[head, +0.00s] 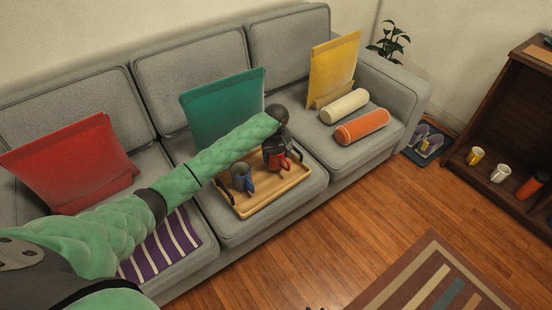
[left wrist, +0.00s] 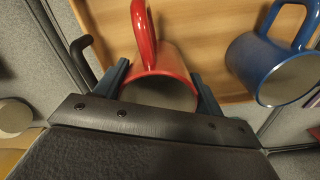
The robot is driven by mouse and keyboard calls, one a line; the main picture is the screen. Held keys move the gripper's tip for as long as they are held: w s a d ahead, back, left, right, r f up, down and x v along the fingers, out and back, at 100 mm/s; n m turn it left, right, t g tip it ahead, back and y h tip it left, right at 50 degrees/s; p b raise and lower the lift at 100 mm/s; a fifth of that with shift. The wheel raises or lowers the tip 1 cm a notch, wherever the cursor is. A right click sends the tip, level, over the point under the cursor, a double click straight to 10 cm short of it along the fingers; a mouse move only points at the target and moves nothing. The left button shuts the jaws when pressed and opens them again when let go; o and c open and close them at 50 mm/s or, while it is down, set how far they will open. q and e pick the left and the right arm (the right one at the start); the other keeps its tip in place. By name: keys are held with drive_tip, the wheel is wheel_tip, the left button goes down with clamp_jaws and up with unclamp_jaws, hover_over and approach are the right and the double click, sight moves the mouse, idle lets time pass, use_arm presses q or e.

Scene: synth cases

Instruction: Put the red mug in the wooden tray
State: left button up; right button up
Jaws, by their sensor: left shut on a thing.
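The red mug (head: 279,164) is held in my left gripper (head: 273,150) over the right back part of the wooden tray (head: 247,212) on the sofa. In the left wrist view the red mug (left wrist: 172,62) sits between the two fingers of my left gripper (left wrist: 160,88), with its handle pointing up the picture. The tray's bare floor (left wrist: 200,22) lies behind it. I cannot tell whether the mug's base touches the tray.
A blue mug (head: 242,178) stands in the tray, left of the red one; it also shows in the left wrist view (left wrist: 268,66). A teal cushion (head: 222,105) leans behind the tray. A cream bolster (head: 345,106) and an orange bolster (head: 362,127) lie to the right.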

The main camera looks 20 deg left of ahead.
use_arm(q)
drive_tip(key=shift+f, duration=1.1)
use_arm(e)
drive_tip(key=shift+s+f, duration=0.2)
drive_tip(key=shift+f, duration=0.25)
drive_tip(key=shift+w+r, duration=0.1)
drive_tip(key=shift+r, duration=0.15)
use_arm(q)
drive_tip(key=o, duration=0.8)
drive_tip(key=shift+f, duration=0.1)
drive_tip(key=shift+c, duration=0.2)
drive_tip(key=o, duration=0.4)
use_arm(e)
drive_tip(key=shift+w+r, duration=0.25)
drive_tip(key=shift+r, duration=0.15)
drive_tip(key=shift+f, duration=0.15)
